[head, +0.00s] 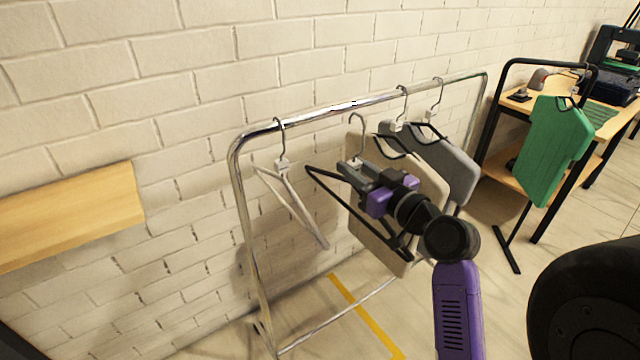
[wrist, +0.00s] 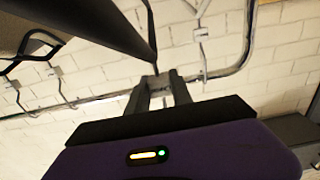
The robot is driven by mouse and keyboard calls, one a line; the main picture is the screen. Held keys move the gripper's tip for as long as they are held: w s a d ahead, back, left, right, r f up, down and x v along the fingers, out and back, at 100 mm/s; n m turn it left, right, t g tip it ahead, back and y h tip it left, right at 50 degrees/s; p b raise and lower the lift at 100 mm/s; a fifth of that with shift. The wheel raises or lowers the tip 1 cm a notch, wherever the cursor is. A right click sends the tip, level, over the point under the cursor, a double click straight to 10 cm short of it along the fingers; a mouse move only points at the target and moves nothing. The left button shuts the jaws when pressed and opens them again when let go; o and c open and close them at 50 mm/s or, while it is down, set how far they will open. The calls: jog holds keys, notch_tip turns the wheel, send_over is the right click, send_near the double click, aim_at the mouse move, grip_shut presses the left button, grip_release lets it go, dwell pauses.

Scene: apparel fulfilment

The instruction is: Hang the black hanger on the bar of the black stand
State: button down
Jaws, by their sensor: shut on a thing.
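The black hanger (head: 335,188) is in my gripper (head: 352,168), which is shut on it just below its hook (head: 360,130). In the head view the hook appears just below and in front of the chrome rail; I cannot tell whether they touch. In the wrist view the dark hanger (wrist: 95,25) crosses the upper left, above my gripper's fingers (wrist: 163,88). The black stand (head: 490,130) is at the right in the head view. A green garment on a hanger (head: 547,150) hangs from its bar (head: 548,61).
The chrome rack (head: 247,220) stands by the brick wall. A pale empty hanger (head: 290,195) hangs left of my gripper, and grey (head: 445,160) and beige (head: 365,235) garments hang near it. A wooden shelf (head: 70,215) is left; a workbench (head: 525,103) is behind the stand.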

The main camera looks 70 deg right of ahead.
jog(key=p+v, duration=0.3)
jog(key=v, duration=1.7)
jog(key=shift+s, duration=0.2)
